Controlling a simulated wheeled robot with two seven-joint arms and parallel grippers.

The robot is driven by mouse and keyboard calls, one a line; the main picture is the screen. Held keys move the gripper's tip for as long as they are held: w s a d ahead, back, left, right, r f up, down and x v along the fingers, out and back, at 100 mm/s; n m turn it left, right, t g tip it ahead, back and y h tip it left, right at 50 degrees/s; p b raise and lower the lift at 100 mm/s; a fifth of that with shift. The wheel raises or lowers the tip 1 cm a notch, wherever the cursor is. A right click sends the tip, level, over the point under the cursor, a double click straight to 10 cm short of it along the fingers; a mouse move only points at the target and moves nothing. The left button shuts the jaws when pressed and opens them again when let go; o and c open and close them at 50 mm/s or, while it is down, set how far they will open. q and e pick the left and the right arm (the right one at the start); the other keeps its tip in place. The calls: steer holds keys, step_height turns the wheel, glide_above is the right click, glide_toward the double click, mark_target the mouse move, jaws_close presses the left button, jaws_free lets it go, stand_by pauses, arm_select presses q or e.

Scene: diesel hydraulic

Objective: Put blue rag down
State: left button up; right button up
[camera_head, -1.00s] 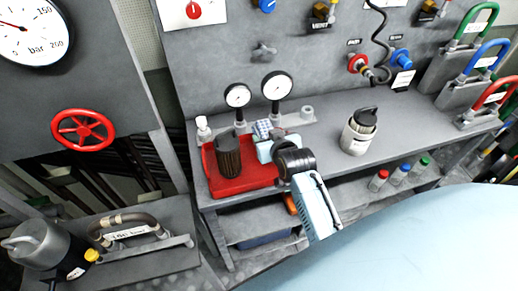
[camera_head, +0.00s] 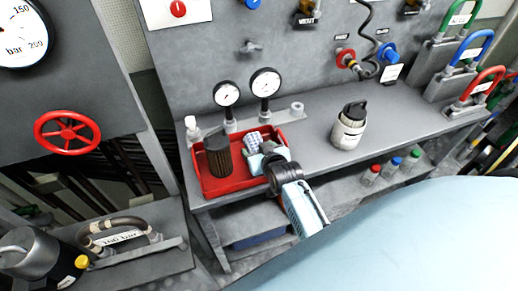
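The blue rag (camera_head: 253,141) is a small blue-and-white patterned bundle. It is at the tips of my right gripper (camera_head: 262,157), over the right part of the red tray (camera_head: 228,188) on the grey workbench. The pale gripper body hides part of the rag, so I cannot tell whether the fingers are closed on it or whether it touches the tray floor. My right arm comes in from the lower right over the bench's front edge. My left gripper is not in view.
A dark ribbed filter (camera_head: 218,158) stands in the tray's left part. Two gauges (camera_head: 265,84) and a small white bottle (camera_head: 191,124) stand behind. A white canister with a black top (camera_head: 349,127) stands to the right, with clear bench between it and the tray.

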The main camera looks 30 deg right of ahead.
steer(key=shift+o, duration=0.6)
steer(key=shift+r, duration=0.1)
steer(key=shift+s+r, duration=0.1)
steer(key=shift+r, duration=0.05)
steer(key=p+v, duration=0.1)
steer(key=v, duration=1)
steer(key=shift+s+r, duration=0.15)
steer(key=shift+s, duration=0.2)
